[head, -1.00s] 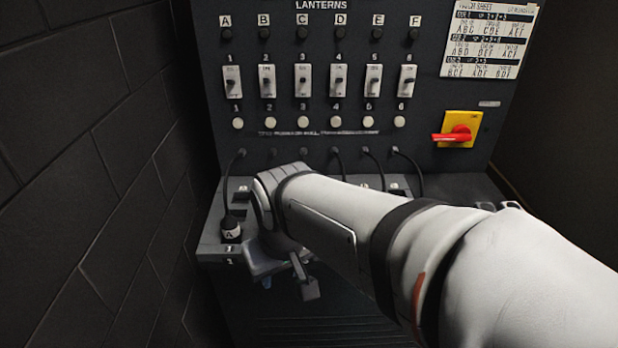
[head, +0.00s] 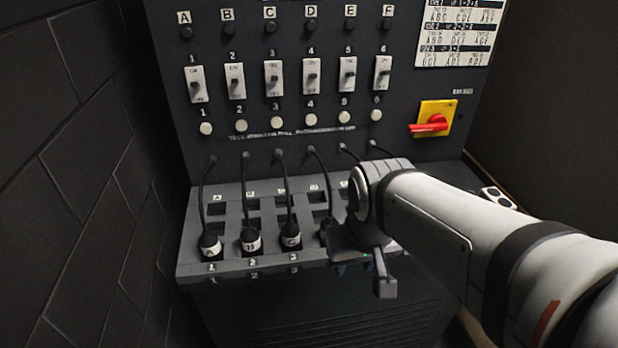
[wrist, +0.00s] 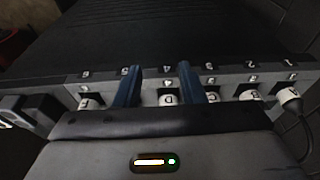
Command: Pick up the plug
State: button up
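Black plugs with white letter labels sit in a row along the front of the grey ledge. Plug A (head: 210,246), plug B (head: 251,242) and plug C (head: 291,238) show clearly in the head view. Plug D is mostly hidden there by my arm. In the wrist view, plug D (wrist: 168,99) appears between the two blue fingers of my gripper (wrist: 160,84), which are apart. I cannot tell whether the fingers are level with it or above it. In the head view my gripper (head: 375,262) is at the ledge's front edge, right of plug C.
Black cords run from the plugs to the dark panel (head: 300,110) behind. The panel has a row of switches, round buttons and a red rotary handle (head: 430,125) on a yellow plate. A brick wall (head: 60,180) stands at the left.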

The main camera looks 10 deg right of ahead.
jog(key=shift+o, duration=0.7)
jog(key=shift+d+r, duration=0.1)
jog(key=o, duration=0.4)
jog(key=w+a+r+m+g+p, duration=0.1)
jog(key=w+r+m+p, duration=0.1)
jog(key=w+p, duration=0.2)
jog(key=w, duration=0.2)
jog(key=shift+w+r+p, duration=0.3)
jog(key=shift+r+p, duration=0.05)
jog(key=shift+r, duration=0.05)
jog(key=m+g+p, duration=0.1)
jog(key=m+p, duration=0.2)
jog(key=p, duration=0.1)
send_over(332, 216)
jog(key=shift+s+f, duration=0.35)
jog(key=shift+w+f+g, duration=0.15)
jog(key=shift+w+g, duration=0.1)
jog(key=shift+g, duration=0.05)
jog(key=shift+w+f+m, duration=0.1)
jog(key=shift+f+m, duration=0.2)
jog(key=shift+f, duration=0.05)
notch_tip(332, 216, down, 7)
jog(key=shift+a+f+p, duration=0.1)
jog(key=shift+f+p, duration=0.05)
jog(key=shift+p, duration=0.5)
